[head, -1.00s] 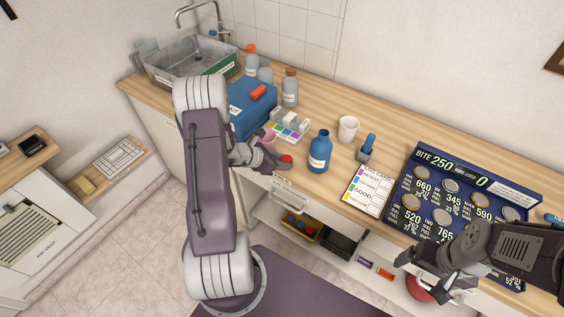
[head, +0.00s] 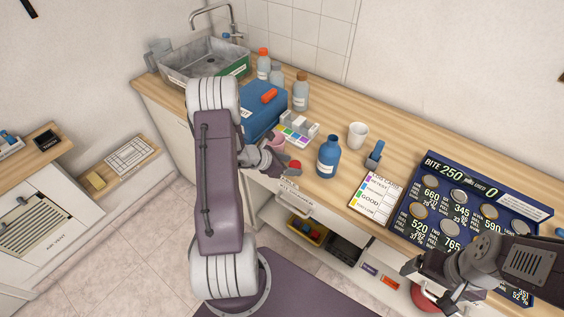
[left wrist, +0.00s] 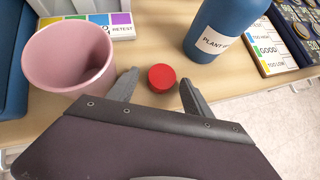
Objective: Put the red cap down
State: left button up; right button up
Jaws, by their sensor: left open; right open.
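The red cap (left wrist: 162,78) rests on the wooden counter near its front edge. In the left wrist view it lies between the spread fingers of my left gripper (left wrist: 158,88), with a gap on both sides. In the head view the red cap (head: 295,167) shows just beyond the tip of my left gripper (head: 283,168), which is open. My right gripper (head: 428,286) is open and empty, in front of the counter at the right.
A pink cup (left wrist: 70,56) stands close left of my left gripper. A blue bottle (head: 329,157) stands close right of the cap. A colour card (head: 376,192), white cup (head: 358,134) and blue case (head: 262,115) are also on the counter.

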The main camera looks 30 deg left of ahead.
pick_arm(q)
jog(key=shift+a+r, duration=0.2)
jog(key=shift+r, duration=0.5)
jog(key=p+v, duration=0.1)
jog(key=v, duration=1)
jog(key=s+d+m+g+y, duration=0.1)
jog(key=d+m, duration=0.4)
jog(key=m, duration=0.5)
jog(key=s+d+r+m+g+y, duration=0.1)
jog(key=s+d+m+g+y, duration=0.1)
jog(key=s+d+m, duration=0.4)
jog(key=s+d+r+m+g+y, duration=0.1)
jog(key=s+d+m+g, duration=0.3)
jog(key=m, duration=1)
jog(key=shift+d, duration=0.7)
jog(key=shift+s, duration=0.1)
